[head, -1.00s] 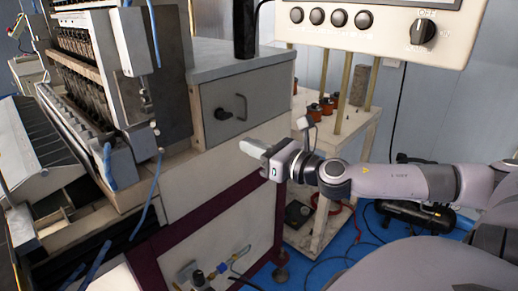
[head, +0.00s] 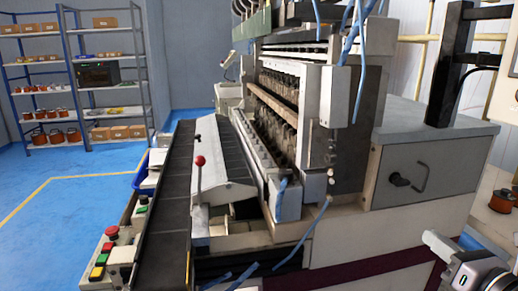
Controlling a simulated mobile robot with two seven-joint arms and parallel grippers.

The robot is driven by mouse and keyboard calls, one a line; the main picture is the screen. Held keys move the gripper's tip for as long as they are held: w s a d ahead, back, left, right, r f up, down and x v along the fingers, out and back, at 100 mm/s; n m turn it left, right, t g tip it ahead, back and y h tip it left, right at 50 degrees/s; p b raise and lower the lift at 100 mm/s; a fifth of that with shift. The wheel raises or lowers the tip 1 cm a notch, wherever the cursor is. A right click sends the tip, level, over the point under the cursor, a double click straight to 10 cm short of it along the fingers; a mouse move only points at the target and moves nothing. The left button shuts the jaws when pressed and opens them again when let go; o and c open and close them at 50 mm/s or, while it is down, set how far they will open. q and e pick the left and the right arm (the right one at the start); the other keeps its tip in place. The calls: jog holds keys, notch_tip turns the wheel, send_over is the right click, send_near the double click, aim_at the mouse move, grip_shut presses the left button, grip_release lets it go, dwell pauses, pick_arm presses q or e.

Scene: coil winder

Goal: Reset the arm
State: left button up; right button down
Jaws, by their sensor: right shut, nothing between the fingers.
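My right gripper (head: 436,244) is at the lower right edge of the head view. Its fingers are shut and empty. It is in front of the grey drawer box of the coil winder (head: 427,165), apart from the black handle (head: 408,182) as far as I can see. Most of my right arm is outside the picture. My left gripper is not in view.
The winder fills the middle, with loose blue tubes (head: 305,240) at its front. A red-knobbed lever (head: 199,178) stands upright. Red, yellow and green buttons (head: 100,258) are at lower left. Blue floor (head: 60,185) is open at left, before shelves (head: 110,80).

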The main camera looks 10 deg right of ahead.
jog(key=s+f+m+g+h, duration=0.1)
jog(key=s+f+m, duration=0.2)
jog(key=f+m, duration=0.3)
jog(key=s+f+m+g+h+p, duration=0.1)
jog(key=s+f+m+g, duration=0.1)
jog(key=f+m, duration=0.35)
jog(key=s+f+m+g+h, duration=0.1)
jog(key=s+f+m, duration=0.2)
jog(key=f+m, duration=0.25)
jog(key=s+a+f+m+g+y, duration=0.1)
jog(key=s+a+f+m, duration=0.1)
jog(key=a+f+m, duration=0.2)
jog(key=s+a+f+m+g+y+p, duration=0.1)
jog(key=s+a+f+m, duration=0.2)
jog(key=a+m, duration=0.3)
jog(key=s+a+f+m+y, duration=0.1)
jog(key=s+a+f+m, duration=0.2)
jog(key=a+m, duration=0.3)
jog(key=a+f, duration=0.1)
jog(key=a, duration=0.2)
jog(key=shift+f+g, duration=0.3)
jog(key=shift+g, duration=0.1)
